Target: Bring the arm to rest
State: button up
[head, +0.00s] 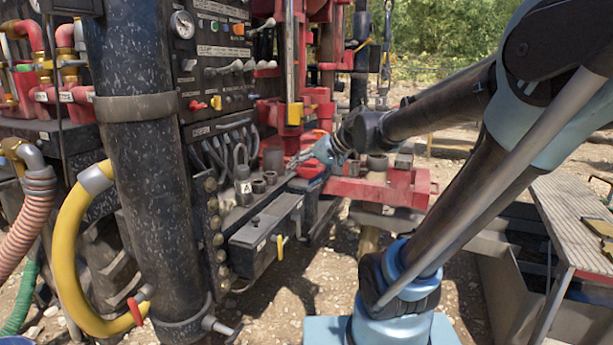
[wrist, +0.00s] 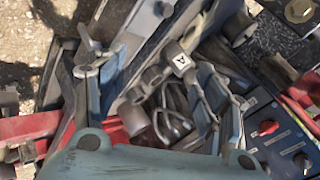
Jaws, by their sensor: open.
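My arm reaches in from the right of the head view, with my gripper (head: 312,156) over the red and dark metalwork of the drilling machine. In the wrist view my gripper (wrist: 138,55) is open, with its two blue-grey fingers apart. Between and beyond the fingers are dark round metal fittings, bent loops and a part with a white label A (wrist: 181,62). Nothing is visibly held. In the head view the fingertips are small, and I cannot tell whether they touch anything.
A black control panel (head: 222,50) with levers stands left of my gripper, beside a thick dark pipe (head: 140,160). A yellow hose (head: 72,235) hangs at left. A red steel frame (head: 385,187) lies close below my forearm. A wooden-topped bench (head: 565,215) stands at right.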

jog(key=s+d+f+g+h, duration=0.2)
jog(key=s+d+f+h, duration=0.6)
jog(key=s+d+f, duration=0.8)
jog(key=s+d, duration=0.1)
jog(key=d, duration=0.3)
jog(key=shift+f, duration=0.1)
jog(key=shift+w+f, duration=0.2)
jog(key=shift+w, duration=0.25)
